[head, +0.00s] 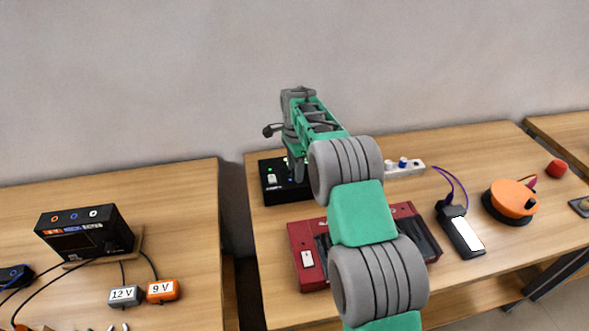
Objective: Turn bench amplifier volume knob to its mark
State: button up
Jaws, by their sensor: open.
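A black box (269,193) with a pale switch, a green light and a blue light stands at the back left of the right-hand table. It appears to be the bench amplifier, but its label is too small to read. My gripper (296,175) points down over this box, in front of or at its top face. It is open, though its fingertips are small and dark here. I cannot tell whether it touches the box. The volume knob and its mark cannot be made out; my arm hides the box's right part.
A dark red device (305,277) lies under my forearm. A white strip (413,168) with knobs stands behind it. To the right are a black meter (459,232), an orange round device (509,202) and a red piece (557,168). A gap separates the left table (190,215).

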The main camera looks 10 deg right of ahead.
jog(key=shift+r, duration=0.1)
notch_tip(320, 180, up, 8)
jog(key=shift+f+b, duration=0.25)
jog(key=shift+b, duration=0.25)
jog(key=shift+r, duration=0.1)
